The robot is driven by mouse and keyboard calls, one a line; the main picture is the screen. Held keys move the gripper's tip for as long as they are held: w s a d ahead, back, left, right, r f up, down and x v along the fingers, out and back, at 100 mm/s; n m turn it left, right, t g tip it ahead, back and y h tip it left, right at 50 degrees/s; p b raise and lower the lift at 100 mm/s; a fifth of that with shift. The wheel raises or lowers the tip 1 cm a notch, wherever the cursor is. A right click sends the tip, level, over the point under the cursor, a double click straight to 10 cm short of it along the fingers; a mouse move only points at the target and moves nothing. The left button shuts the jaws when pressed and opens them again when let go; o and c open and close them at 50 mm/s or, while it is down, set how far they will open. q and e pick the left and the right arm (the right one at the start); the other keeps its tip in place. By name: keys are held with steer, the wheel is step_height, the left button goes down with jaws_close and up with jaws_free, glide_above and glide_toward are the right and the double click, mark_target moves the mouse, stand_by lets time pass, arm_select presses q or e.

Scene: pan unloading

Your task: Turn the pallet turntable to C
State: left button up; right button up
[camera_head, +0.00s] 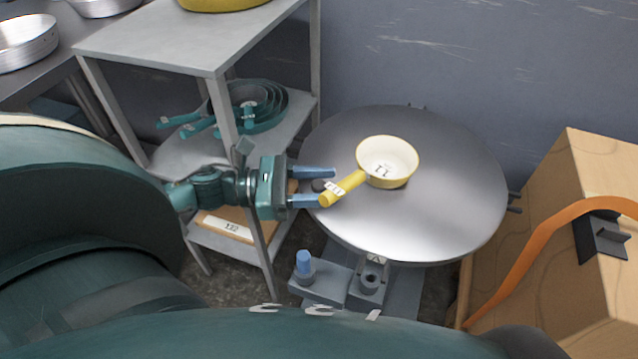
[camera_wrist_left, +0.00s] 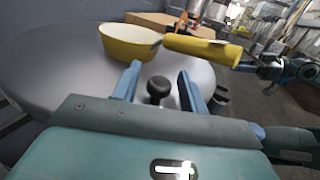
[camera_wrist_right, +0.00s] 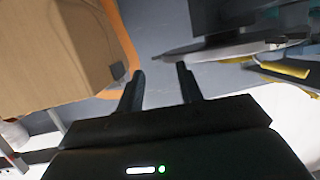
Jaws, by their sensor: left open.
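The pallet turntable (camera_head: 450,225) is a round grey disc, with an "A" tag (camera_head: 376,258) at its front edge. A yellow pan (camera_head: 388,162) with a cream inside, marked 11, sits on it. The pan's handle points to the front left, over the disc's edge. My left gripper (camera_head: 326,186) is open at the disc's left edge, fingers on either side of a dark knob (camera_head: 318,185). The knob (camera_wrist_left: 157,88) stands between the fingers in the left wrist view, not clamped. My right gripper (camera_wrist_right: 161,70) is open and empty; it is not seen in the head view.
A grey shelf rack (camera_head: 150,40) with nested teal pans (camera_head: 255,105) stands left of the turntable. A blue-topped peg (camera_head: 304,262) stands on the base in front. A wooden crate (camera_head: 560,230) with an orange strap (camera_head: 535,255) is close on the right. A wall is behind.

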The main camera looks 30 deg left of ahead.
arm_select(q)
steer(key=shift+c, duration=0.5)
jaws_close()
steer(key=shift+d, duration=0.1)
